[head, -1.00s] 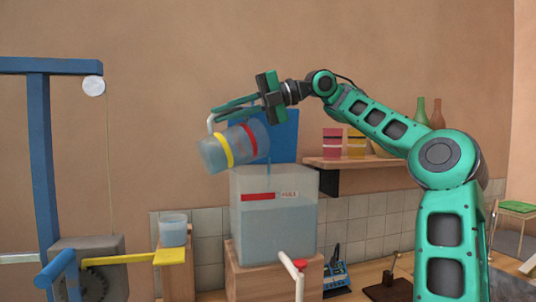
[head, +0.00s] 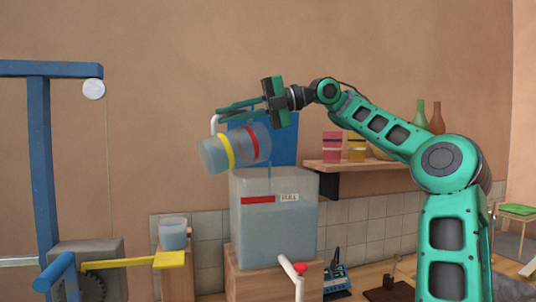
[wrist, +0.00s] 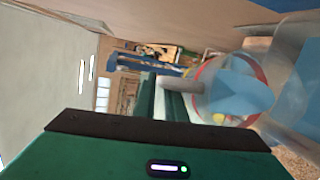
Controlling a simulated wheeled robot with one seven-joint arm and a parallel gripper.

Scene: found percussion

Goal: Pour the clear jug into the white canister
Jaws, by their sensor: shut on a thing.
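The clear jug (head: 240,148), with a yellow and a red band, is tilted with its mouth to the right. It also shows in the wrist view (wrist: 234,90), partly hidden. My gripper (head: 226,112) is shut on the jug's white handle, above the jug. A thin bluish stream falls from the jug's mouth. It enters the top of a frosted, see-through whitish canister (head: 300,186) with a red label, apparently the white canister. Bluish liquid fills much of it. Liquid still shows in the jug.
The canister stands on a wooden block (head: 247,284) with a red-handled white tap pipe (head: 291,272) in front. Left are a small cup (head: 173,233), a yellow arm (head: 130,262) and a blue frame (head: 42,150). A shelf (head: 340,165) and blue panel (head: 285,140) are behind.

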